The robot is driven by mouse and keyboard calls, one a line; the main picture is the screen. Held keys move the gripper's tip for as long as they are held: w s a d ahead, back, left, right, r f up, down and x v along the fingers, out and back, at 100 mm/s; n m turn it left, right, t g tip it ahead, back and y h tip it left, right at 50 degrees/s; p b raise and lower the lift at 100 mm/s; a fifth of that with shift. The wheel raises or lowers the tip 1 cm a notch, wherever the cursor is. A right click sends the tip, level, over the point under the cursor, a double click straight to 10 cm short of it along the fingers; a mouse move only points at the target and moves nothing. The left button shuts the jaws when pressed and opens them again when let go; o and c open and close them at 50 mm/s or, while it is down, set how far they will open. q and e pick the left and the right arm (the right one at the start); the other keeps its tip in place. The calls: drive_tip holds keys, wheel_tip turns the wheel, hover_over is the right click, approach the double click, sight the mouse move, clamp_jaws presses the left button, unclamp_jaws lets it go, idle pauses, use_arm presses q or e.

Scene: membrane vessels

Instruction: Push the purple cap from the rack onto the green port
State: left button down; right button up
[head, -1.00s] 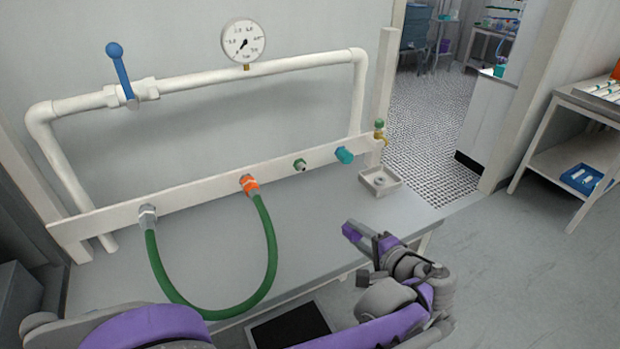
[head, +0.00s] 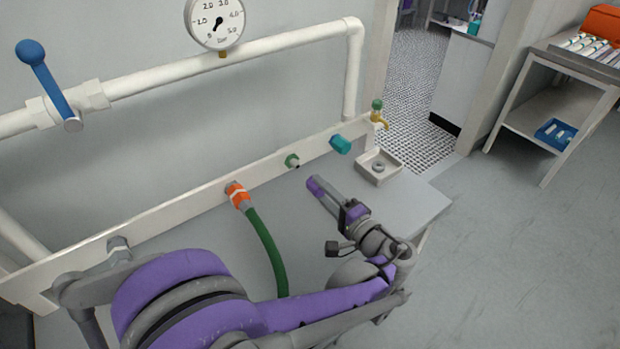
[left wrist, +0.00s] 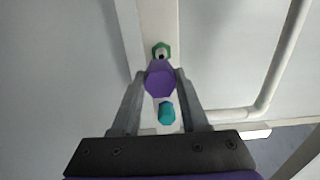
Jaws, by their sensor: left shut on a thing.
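My left gripper (head: 320,190) is shut on the purple cap (head: 313,183), which sticks out at its fingertips. In the left wrist view the purple cap (left wrist: 160,79) sits between the two fingers. The green port (head: 292,160) is a small green-collared fitting on the white rail, a little beyond and to the left of the cap in the head view. In the left wrist view the green port (left wrist: 161,50) shows just above the cap. The cap and port look apart. My right gripper is not in view. I cannot make out a rack.
A teal fitting (head: 340,145) is to the right of the green port on the rail (head: 215,202). An orange connector (head: 237,195) with a green hose (head: 266,250) is to its left. A small tray (head: 379,167) and a brass tap (head: 378,117) are at the right end.

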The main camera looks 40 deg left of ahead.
sight(322, 191)
use_arm(q)
drive_tip(key=shift+w+a, duration=0.15)
drive_tip(key=shift+a, duration=0.35)
drive_tip(key=shift+x, duration=2.2)
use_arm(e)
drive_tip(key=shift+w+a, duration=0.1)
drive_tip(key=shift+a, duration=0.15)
use_arm(q)
drive_tip(key=shift+x, duration=1.15)
drive_tip(key=shift+c, duration=1.7)
unclamp_jaws()
drive_tip(key=shift+r, duration=0.1)
drive_tip(key=v, duration=1)
drive_tip(key=shift+d, duration=0.35)
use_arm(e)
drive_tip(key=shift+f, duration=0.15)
